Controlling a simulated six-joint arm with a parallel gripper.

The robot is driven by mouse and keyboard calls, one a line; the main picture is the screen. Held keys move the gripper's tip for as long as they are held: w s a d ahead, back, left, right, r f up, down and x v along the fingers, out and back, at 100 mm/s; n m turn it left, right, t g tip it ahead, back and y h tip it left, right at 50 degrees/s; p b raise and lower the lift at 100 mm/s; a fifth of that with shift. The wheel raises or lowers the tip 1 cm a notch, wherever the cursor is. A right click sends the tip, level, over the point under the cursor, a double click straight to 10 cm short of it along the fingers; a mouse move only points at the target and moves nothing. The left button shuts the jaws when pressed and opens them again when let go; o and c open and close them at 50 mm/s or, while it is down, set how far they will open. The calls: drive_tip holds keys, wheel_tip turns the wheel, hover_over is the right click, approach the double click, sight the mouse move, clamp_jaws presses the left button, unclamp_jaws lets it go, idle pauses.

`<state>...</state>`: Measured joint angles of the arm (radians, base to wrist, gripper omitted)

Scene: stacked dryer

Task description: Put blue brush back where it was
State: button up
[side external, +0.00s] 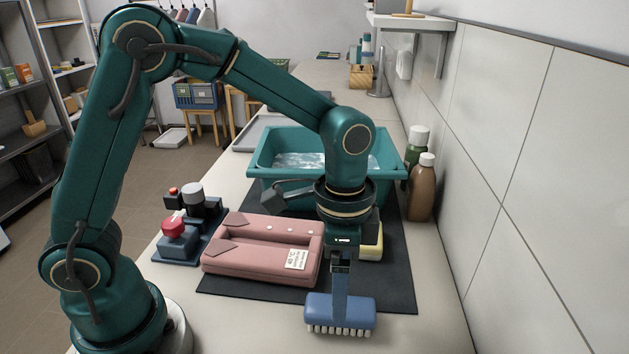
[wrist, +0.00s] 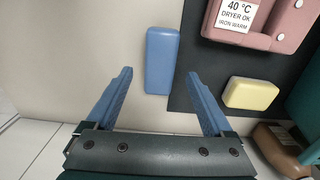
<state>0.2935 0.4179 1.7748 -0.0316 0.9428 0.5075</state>
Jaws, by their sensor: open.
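The blue brush (side external: 340,312) is at the near end of the counter, pale bristles downward. In the wrist view the brush (wrist: 161,60) shows as a plain blue block on the bare counter, just off the dark mat's edge. My gripper (side external: 340,290) points down at the brush, its blue fingers overlapping it in the side view. In the wrist view my gripper (wrist: 158,75) is open, with one finger on each side of the brush's near end and gaps on both sides. I cannot tell how far the fingertips are above the counter.
A dark mat (side external: 390,285) carries a folded pink garment (side external: 265,245) with a care label and a yellow sponge (wrist: 251,93). A teal basin (side external: 270,160) of water stands behind. Bottles (side external: 423,190) stand by the right wall. A red-knobbed device (side external: 177,235) is at left.

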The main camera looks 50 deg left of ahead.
wheel_tip(320, 180, up, 6)
drive_tip(key=s+a+r+n+t, duration=0.3)
drive_tip(key=s+a+n+t, duration=0.2)
drive_tip(key=s+a+n, duration=0.3)
drive_tip(key=shift+s+a+n+t, duration=0.35)
drive_tip(key=shift+s+n, duration=0.15)
drive_tip(key=shift+s, duration=0.65)
